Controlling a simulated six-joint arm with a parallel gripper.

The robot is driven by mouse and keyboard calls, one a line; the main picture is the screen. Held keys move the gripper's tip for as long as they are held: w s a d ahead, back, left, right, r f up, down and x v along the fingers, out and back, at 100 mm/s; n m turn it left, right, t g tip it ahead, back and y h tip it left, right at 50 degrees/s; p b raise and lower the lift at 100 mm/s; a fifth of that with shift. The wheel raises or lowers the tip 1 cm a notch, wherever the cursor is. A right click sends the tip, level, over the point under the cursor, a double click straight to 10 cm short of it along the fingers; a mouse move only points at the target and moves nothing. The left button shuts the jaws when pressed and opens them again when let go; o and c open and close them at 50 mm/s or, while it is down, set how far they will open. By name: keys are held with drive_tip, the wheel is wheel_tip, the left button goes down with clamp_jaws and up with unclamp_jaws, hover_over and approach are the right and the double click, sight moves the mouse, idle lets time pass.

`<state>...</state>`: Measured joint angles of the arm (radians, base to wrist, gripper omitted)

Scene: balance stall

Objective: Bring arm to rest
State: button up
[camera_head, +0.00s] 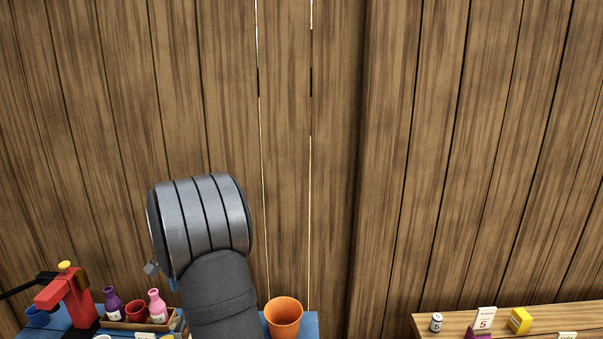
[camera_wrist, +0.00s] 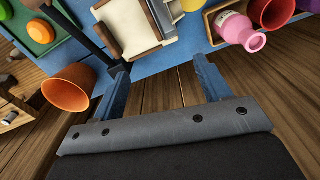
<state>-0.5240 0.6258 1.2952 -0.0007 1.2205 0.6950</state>
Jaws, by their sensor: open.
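My gripper (camera_wrist: 160,64) shows in the wrist view with its two blue fingers spread apart. Nothing is between the fingers; wooden boards and the edge of a blue table show past them. In the head view my grey arm rises in front of the blue table (camera_head: 311,322), and its rounded joint stands against the plank wall. The gripper itself is mostly hidden behind the arm there.
An orange cup (camera_head: 283,316) stands right of my arm. A tray with a purple bottle (camera_head: 113,303), a red cup (camera_head: 136,310) and a pink bottle (camera_head: 157,306) is to the left, beside a red stand (camera_head: 68,297). A wooden shelf (camera_head: 430,325) holds small items at right.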

drive_tip(key=w+d+m, duration=0.3)
drive_tip(key=d, duration=1.7)
drive_tip(key=w+d+m, duration=0.3)
drive_tip(key=w+d, duration=0.1)
drive_tip(key=d, duration=1.6)
drive_tip(key=shift+d, duration=0.25)
